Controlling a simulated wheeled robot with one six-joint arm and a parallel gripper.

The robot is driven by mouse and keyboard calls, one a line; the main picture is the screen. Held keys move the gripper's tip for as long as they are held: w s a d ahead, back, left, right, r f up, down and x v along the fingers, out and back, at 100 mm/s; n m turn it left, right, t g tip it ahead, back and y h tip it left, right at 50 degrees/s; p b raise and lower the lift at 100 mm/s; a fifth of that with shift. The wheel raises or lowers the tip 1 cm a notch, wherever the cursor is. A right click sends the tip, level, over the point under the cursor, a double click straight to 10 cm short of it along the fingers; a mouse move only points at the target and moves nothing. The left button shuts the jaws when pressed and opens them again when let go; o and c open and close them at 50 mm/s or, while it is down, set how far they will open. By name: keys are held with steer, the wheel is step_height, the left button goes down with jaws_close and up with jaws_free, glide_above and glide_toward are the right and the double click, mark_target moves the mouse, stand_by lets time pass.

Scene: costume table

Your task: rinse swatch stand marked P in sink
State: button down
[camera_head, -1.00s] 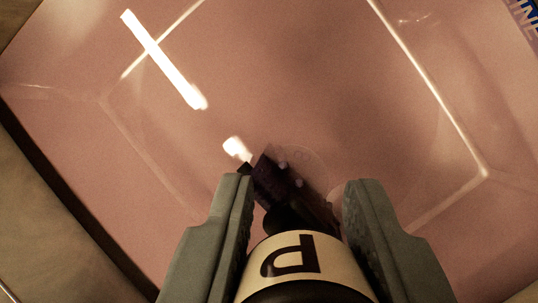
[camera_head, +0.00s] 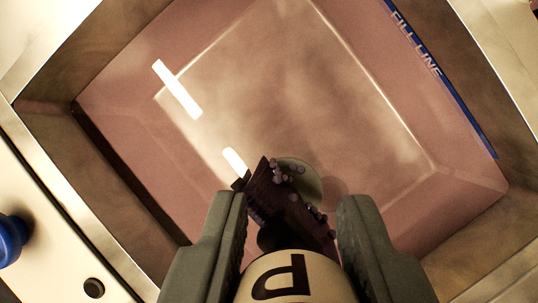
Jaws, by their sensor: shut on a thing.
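The swatch stand marked P (camera_head: 292,278) is between my gripper's fingers (camera_head: 288,215), at the bottom middle. Its pale label shows a black P, seen turned over. Its dark purple far part (camera_head: 285,200) carries small round beads or drops and points into the sink. My gripper is shut on the stand. The sink (camera_head: 60,85) is a metal basin holding pinkish liquid (camera_head: 350,95). The stand is over the liquid; I cannot tell whether its far end touches the surface. The part of the stand below the label is cut off by the frame.
A blue strip reading FILL LINE (camera_head: 440,75) runs along the sink's upper right wall. A pale counter (camera_head: 45,200) lies at the left, with a blue object (camera_head: 12,240) and a small dark round knob or hole (camera_head: 94,288). A round drain-like disc (camera_head: 300,180) shows under the liquid.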

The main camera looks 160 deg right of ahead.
steer(key=shift+r, duration=2.75)
steer(key=shift+a, duration=0.1)
